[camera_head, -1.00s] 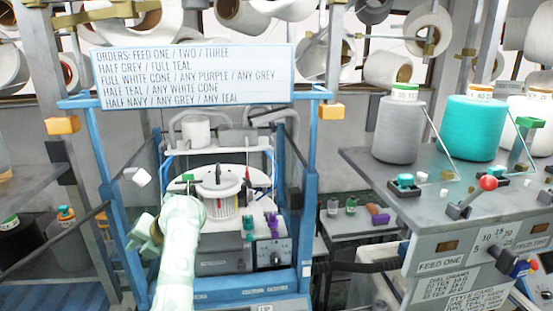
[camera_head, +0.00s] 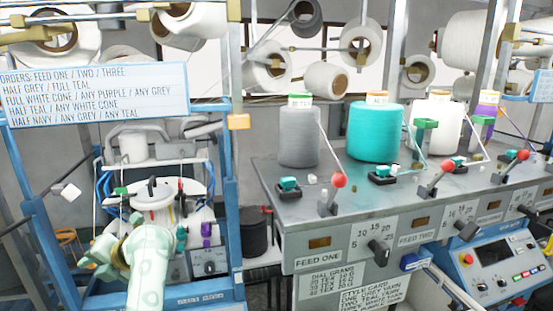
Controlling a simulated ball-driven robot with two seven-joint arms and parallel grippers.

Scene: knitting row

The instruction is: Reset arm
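My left gripper (camera_head: 98,256) is at the lower left in the head view, at the end of my pale green arm, with a gold ring at its wrist. It is in front of the blue-framed knitting machine (camera_head: 229,190) and points left. Nothing shows held in it, but its finger gap cannot be made out. My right gripper does not show clearly in the view.
A grey bench (camera_head: 262,172) at the right carries a grey cone (camera_head: 298,138), a teal cone (camera_head: 374,132), a white cone (camera_head: 440,125) and red-knobbed levers. A blue control console (camera_head: 452,258) stands lower right. An orders board (camera_head: 95,92) hangs upper left.

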